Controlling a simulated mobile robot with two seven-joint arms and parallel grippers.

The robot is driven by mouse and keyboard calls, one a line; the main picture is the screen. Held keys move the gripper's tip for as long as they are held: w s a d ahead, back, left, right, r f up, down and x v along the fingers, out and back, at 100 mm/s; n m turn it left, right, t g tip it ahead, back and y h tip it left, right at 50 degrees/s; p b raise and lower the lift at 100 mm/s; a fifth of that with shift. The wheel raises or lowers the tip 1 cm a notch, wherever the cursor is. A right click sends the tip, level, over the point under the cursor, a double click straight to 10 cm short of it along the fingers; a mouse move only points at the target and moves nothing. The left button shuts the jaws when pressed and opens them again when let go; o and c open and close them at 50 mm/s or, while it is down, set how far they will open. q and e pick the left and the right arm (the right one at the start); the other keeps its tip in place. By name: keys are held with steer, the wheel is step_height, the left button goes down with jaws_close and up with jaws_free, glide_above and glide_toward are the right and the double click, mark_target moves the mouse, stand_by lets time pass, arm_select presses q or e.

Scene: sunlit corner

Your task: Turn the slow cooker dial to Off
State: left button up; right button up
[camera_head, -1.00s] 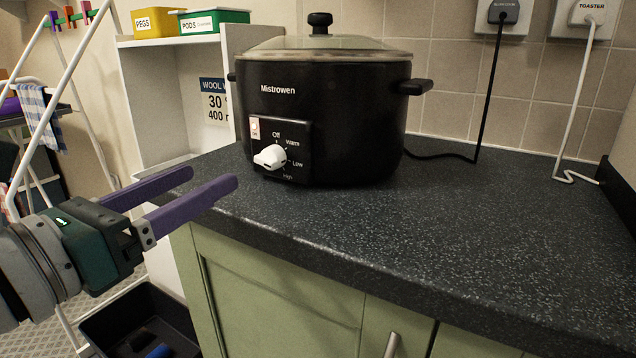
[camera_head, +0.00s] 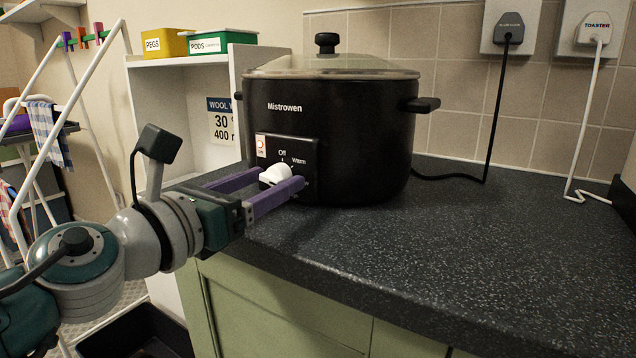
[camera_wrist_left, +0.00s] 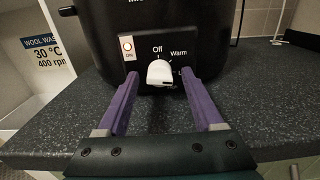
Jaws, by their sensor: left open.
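The black slow cooker (camera_head: 350,135) stands on the dark speckled worktop (camera_head: 450,250), with its glass lid on. Its white dial (camera_head: 276,174) sits on a black front panel with Off above it and Warm at its upper right; it also shows in the left wrist view (camera_wrist_left: 160,73). Which setting the dial points to I cannot tell. My left gripper (camera_head: 277,184) is open, its purple fingers on either side of the dial. In the left wrist view a gap shows between the dial and each finger (camera_wrist_left: 160,85). The Low and High labels are mostly hidden. My right gripper is out of view.
A small lit ON indicator (camera_head: 261,146) is beside the dial. A white shelf unit (camera_head: 185,110) with yellow and green boxes stands at the left, near a drying rack. Black and white cords hang to the worktop at the right. The front right worktop is clear.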

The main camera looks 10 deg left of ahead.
arm_select(q)
jaws_close()
stand_by(0.5)
steer(key=shift+n, duration=0.3)
steer(key=n+p, duration=0.1)
steer(key=n, duration=0.3)
steer(key=shift+n, duration=0.3)
steer(key=n, duration=0.4)
steer(key=shift+r+n+p, duration=0.1)
steer(key=shift+n+p, duration=0.2)
steer(key=shift+p, duration=0.1)
steer(key=n+p, duration=0.1)
steer(key=n, duration=0.4)
steer(key=shift+d, duration=0.1)
steer(key=n+p, duration=0.1)
steer(key=n, duration=0.4)
steer(key=shift+p, duration=0.3)
